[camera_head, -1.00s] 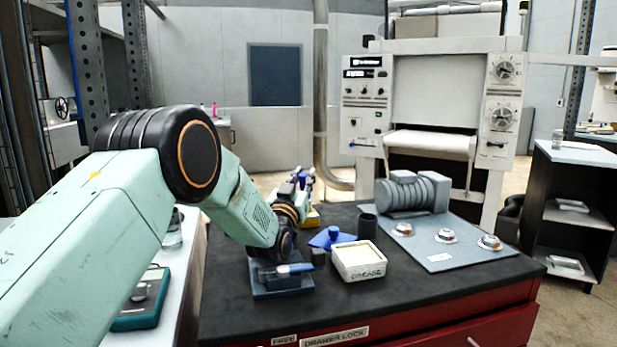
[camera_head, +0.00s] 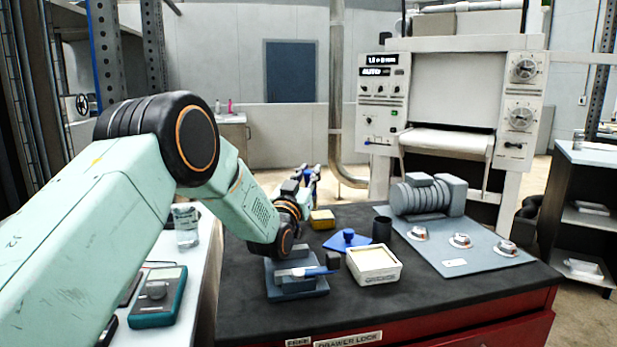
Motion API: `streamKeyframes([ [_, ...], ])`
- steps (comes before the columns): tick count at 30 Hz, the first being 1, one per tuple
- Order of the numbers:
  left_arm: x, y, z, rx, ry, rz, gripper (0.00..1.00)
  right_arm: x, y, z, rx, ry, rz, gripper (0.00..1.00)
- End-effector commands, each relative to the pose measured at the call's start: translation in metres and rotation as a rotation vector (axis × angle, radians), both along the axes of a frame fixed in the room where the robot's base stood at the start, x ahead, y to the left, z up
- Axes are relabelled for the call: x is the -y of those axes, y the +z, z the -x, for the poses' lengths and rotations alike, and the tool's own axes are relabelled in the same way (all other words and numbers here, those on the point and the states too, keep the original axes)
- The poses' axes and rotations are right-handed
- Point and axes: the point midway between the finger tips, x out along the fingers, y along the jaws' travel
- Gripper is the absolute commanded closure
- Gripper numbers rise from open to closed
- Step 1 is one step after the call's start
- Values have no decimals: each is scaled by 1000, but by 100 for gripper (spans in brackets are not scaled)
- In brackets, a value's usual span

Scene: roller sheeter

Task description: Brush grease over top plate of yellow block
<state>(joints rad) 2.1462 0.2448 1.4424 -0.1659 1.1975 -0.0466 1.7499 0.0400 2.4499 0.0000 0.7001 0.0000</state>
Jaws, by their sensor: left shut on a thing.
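The yellow block (camera_head: 322,219) stands on the black bench top, behind the blue knobbed piece. My left gripper (camera_head: 311,174) is just behind and above it to the left, seen from behind my own wrist. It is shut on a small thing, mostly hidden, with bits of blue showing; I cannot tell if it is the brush. A gap shows between gripper and block. The white box labelled GREASE (camera_head: 374,265) is open, with pale contents, nearer the front. A blue-handled tool (camera_head: 318,271) lies on a blue-grey holder (camera_head: 297,288). My right gripper is out of view.
A blue knobbed piece (camera_head: 347,241) and a dark cup (camera_head: 382,229) stand near the grease box. A grey mat (camera_head: 455,250) holds a ribbed motor (camera_head: 428,195) and metal fittings. The roller sheeter (camera_head: 455,100) stands behind. The bench's front strip is clear.

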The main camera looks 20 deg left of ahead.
Motion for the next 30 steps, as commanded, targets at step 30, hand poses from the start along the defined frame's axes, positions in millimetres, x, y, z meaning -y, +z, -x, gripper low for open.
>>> streamKeyframes([
  [30, 0, 56, 0, 1, 0, 0, 100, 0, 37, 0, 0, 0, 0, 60],
])
